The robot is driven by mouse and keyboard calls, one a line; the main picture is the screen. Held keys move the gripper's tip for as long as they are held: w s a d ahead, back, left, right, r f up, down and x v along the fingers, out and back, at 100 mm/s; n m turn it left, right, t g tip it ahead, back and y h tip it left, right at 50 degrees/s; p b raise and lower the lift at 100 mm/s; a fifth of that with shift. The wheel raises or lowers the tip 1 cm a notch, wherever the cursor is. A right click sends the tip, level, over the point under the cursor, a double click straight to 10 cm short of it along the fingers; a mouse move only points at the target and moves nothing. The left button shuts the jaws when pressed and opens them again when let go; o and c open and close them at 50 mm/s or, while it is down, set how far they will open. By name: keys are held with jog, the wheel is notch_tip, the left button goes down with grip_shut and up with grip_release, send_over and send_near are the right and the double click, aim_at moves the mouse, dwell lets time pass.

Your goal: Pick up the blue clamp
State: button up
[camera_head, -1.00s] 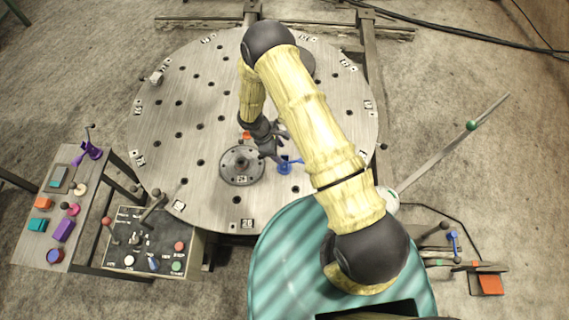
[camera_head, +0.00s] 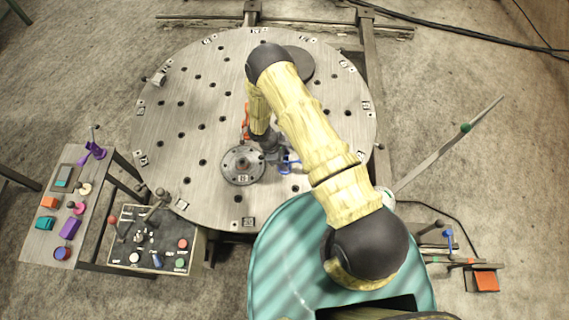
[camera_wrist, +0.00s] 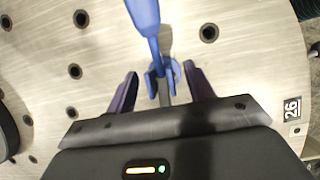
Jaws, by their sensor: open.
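The blue clamp (camera_head: 287,165) is on the round metal table (camera_head: 215,110), near its front and partly hidden by my gripper (camera_head: 278,160) in the head view. In the wrist view, the clamp (camera_wrist: 144,16) reaches down from the top edge, with its forked end between the two dark fingers of my gripper (camera_wrist: 162,86). The fingers are spread, with a gap to the clamp on each side. I cannot tell how high they are above the table.
A grey flanged disc (camera_head: 243,165) sits just left of the clamp. An orange part (camera_head: 246,122) lies behind it, partly hidden by my arm. A dark round plate (camera_head: 299,64) is at the back. Side table (camera_head: 62,205) and control box (camera_head: 150,245) stand left.

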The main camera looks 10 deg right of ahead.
jog(key=shift+c, duration=0.2)
jog(key=c, duration=1.1)
jog(key=shift+o, duration=0.3)
jog(key=shift+w+r, duration=0.1)
jog(key=shift+r, duration=0.05)
jog(key=shift+r+b, duration=0.3)
jog(key=shift+r, duration=0.15)
notch_tip(320, 180, up, 9)
jog(key=b, duration=0.3)
